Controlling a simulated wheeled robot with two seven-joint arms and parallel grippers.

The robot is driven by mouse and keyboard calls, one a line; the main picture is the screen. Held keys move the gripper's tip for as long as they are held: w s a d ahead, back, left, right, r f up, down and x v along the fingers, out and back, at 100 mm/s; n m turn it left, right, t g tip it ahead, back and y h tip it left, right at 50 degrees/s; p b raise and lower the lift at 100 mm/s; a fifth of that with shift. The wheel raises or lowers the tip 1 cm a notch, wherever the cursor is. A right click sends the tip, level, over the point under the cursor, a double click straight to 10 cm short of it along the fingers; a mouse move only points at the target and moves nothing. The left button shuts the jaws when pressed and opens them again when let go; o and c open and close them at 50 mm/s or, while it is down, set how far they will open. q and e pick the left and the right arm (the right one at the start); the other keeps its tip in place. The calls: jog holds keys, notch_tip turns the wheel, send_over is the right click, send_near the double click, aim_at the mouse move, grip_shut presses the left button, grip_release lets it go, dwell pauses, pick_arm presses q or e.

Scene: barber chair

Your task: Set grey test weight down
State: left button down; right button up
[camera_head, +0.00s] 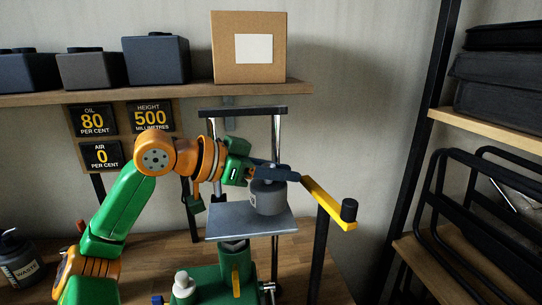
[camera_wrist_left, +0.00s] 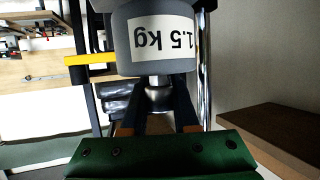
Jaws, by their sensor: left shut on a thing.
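The grey test weight (camera_head: 267,199) is a squat cylinder with a narrow neck. In the left wrist view it (camera_wrist_left: 155,35) fills the top, its white "1.5 kg" label upside down. My left gripper (camera_head: 274,172) is shut on the weight's neck from the left, with dark fingers on both sides. The weight is upright over the flat grey metal platform (camera_head: 228,223), right of its middle. Its base looks at or very near the surface; I cannot tell whether it touches. My right gripper is not in view.
A yellow lever (camera_head: 325,203) with a black knob sticks out right of the platform. Chrome posts (camera_head: 276,135) with a black crossbar stand behind it. A waste bottle (camera_head: 20,262) is at lower left. A shelf above holds a cardboard box (camera_head: 249,62) and dark bins.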

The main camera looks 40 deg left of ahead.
aim_at(263, 181)
pick_arm(q)
jog(key=shift+w+f, duration=0.15)
jog(key=shift+f, duration=0.8)
jog(key=c, duration=0.8)
grip_release()
jog(key=shift+d, duration=0.1)
jog(key=shift+o, duration=0.6)
jog(key=shift+s+d+r, duration=0.1)
jog(key=shift+s, duration=0.1)
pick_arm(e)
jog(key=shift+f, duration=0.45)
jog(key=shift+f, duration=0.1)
pick_arm(q)
jog(key=b+v, duration=0.2)
jog(key=shift+s+a, duration=0.25)
jog(key=shift+s, duration=0.15)
jog(key=b+v, duration=0.2)
jog(key=v, duration=0.7)
jog(key=shift+r, duration=0.15)
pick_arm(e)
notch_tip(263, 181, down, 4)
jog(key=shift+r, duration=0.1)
